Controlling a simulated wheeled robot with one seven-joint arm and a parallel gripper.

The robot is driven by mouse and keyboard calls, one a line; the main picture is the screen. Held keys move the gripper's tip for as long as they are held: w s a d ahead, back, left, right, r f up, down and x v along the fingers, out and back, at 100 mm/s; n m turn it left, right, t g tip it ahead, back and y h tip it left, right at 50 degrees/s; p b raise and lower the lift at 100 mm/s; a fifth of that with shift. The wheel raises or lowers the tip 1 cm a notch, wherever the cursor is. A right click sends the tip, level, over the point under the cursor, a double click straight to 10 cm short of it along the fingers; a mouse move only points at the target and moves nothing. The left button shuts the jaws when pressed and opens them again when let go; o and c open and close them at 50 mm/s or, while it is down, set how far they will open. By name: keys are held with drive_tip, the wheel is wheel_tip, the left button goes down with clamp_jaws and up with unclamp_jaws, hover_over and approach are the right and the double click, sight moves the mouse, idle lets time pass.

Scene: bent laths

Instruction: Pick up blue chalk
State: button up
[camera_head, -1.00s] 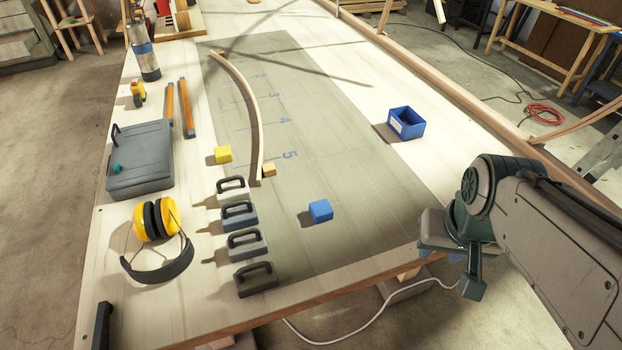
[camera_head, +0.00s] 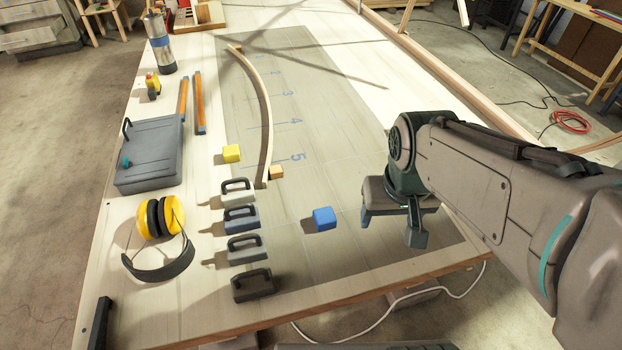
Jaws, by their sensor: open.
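A small blue block (camera_head: 324,219), the blue piece that fits the task's chalk best, lies on the grey mat near the table's front, right of the row of handled blocks. No stick-shaped blue chalk is visible. My gripper (camera_head: 391,226) is just right of the blue block, over the mat's front right part. It is open, with a gap between it and the block, and its fingers are seen partly from the side. Its height above the mat is hard to judge.
A bent lath (camera_head: 268,110) curves along the mat (camera_head: 330,90), with a yellow block (camera_head: 232,153) and a wooden block (camera_head: 277,172) beside it. Several handled blocks (camera_head: 241,218) stand left of the blue block. Earmuffs (camera_head: 158,235) and a grey case (camera_head: 150,155) lie farther left.

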drive_tip(key=w+a+r+n+g+p, duration=0.1)
drive_tip(key=w+a+r+n+p, duration=0.1)
drive_tip(key=w+a+r+p, duration=0.25)
drive_tip(key=n+g+p, duration=0.1)
drive_tip(key=p, duration=0.1)
hover_over(325, 215)
wheel_tip(325, 215, down, 2)
wheel_tip(325, 215, down, 14)
drive_tip(key=shift+r+p, duration=0.25)
drive_tip(key=shift+p, duration=0.3)
drive_tip(key=c, duration=1.1)
